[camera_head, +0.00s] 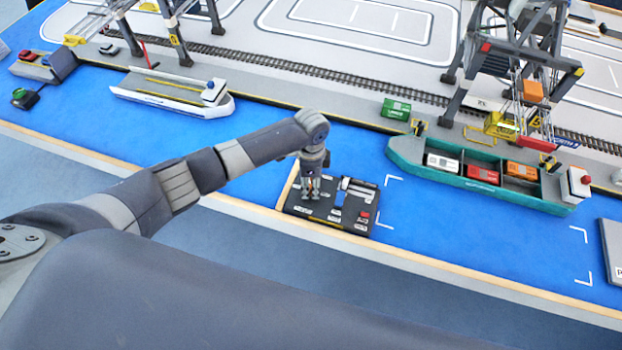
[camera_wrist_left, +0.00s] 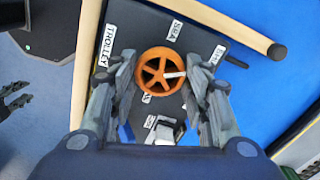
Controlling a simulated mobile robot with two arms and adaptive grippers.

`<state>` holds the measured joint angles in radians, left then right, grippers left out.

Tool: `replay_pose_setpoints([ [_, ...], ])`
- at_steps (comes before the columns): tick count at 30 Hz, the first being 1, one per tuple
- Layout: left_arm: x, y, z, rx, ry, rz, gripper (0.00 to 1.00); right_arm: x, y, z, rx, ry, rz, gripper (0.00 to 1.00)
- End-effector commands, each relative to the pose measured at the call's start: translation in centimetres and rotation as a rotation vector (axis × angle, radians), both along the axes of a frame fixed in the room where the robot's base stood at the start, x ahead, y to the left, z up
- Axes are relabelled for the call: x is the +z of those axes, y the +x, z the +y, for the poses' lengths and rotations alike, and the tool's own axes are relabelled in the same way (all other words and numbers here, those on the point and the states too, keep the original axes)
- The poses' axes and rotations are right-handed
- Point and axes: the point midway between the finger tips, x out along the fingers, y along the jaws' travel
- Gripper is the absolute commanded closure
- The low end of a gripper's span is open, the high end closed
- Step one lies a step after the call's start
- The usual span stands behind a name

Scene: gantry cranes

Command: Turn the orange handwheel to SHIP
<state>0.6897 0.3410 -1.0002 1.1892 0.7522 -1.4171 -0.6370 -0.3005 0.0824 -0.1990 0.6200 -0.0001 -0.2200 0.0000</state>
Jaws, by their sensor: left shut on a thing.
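The orange handwheel (camera_wrist_left: 161,71) lies face-on in the left wrist view, on a dark control panel (camera_wrist_left: 140,22). A white pointer mark on the wheel points to the right in that view. White labels surround it: TROLLEY (camera_wrist_left: 105,45) on the left, others above and to the right, too small or covered to read surely. My left gripper (camera_wrist_left: 160,78) has a finger on each side of the wheel and is shut on it. In the head view my left gripper (camera_head: 311,188) reaches down onto the panel (camera_head: 299,209) and hides the wheel. A dark gripper-like shape (camera_wrist_left: 12,103) at the wrist view's left edge seems to be my right gripper.
The panel also carries a red button (camera_head: 365,214) and white parts. A wooden rim (camera_head: 240,207) runs along the blue table's front edge. A green ship (camera_head: 405,152) with containers lies to the right, under a gantry crane (camera_head: 477,88). Blue water around the panel is mostly clear.

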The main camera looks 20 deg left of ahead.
Motion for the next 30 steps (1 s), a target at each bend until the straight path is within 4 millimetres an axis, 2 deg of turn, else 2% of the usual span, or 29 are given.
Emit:
replay_pose_setpoints([
  [16, -0.03, 0.00, 0.07, 0.027, 0.002, 0.001, 0.80, 0.22, 0.03, 0.46, -0.002, 0.005, 0.000, 0.60],
  [17, -0.03, 0.00, 0.07, 0.027, 0.002, 0.001, 0.54, 0.22, 0.03, 0.46, -0.002, 0.005, 0.000, 0.60],
  [19, -0.03, 0.00, 0.07, 0.027, 0.002, 0.001, 0.38, 0.22, 0.03, 0.46, -0.002, 0.005, -0.001, 0.60],
  [20, -0.03, 0.00, 0.06, 0.027, 0.002, 0.001, 0.36, 0.22, 0.03, 0.46, -0.002, 0.005, 0.000, 0.60],
  [30, 0.11, 0.03, 0.02, 0.026, 0.000, -0.001, 0.36, 0.22, 0.13, 0.03, 0.002, 0.000, -0.002, 0.60],
])
